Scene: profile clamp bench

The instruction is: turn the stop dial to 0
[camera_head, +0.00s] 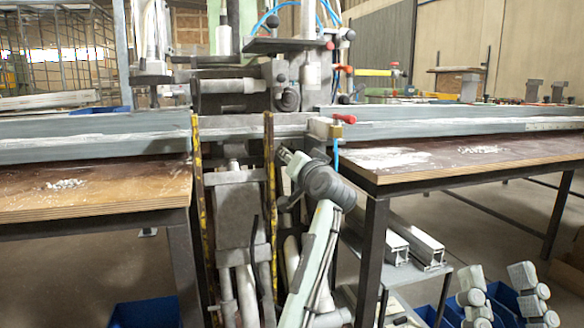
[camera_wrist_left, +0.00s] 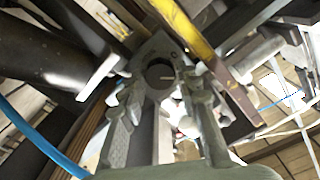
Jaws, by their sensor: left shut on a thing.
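In the left wrist view my left gripper (camera_wrist_left: 162,80) has its two fingers closed in on a grey part with a round dark centre, which I take to be the stop dial (camera_wrist_left: 160,72). Its scale and setting cannot be read. In the head view my left gripper (camera_head: 287,157) is small, at the machine's front beside a yellow-striped upright, and the dial cannot be made out there.
Yellow-striped uprights (camera_head: 197,190) flank the machine's front. Wooden-topped tables (camera_head: 90,190) stand left and right, with long grey profiles (camera_head: 90,140) behind. A blue hose (camera_head: 335,160) hangs near my left gripper. Metal profiles (camera_head: 425,247) lie on a low shelf; blue bins (camera_head: 145,314) stand on the floor.

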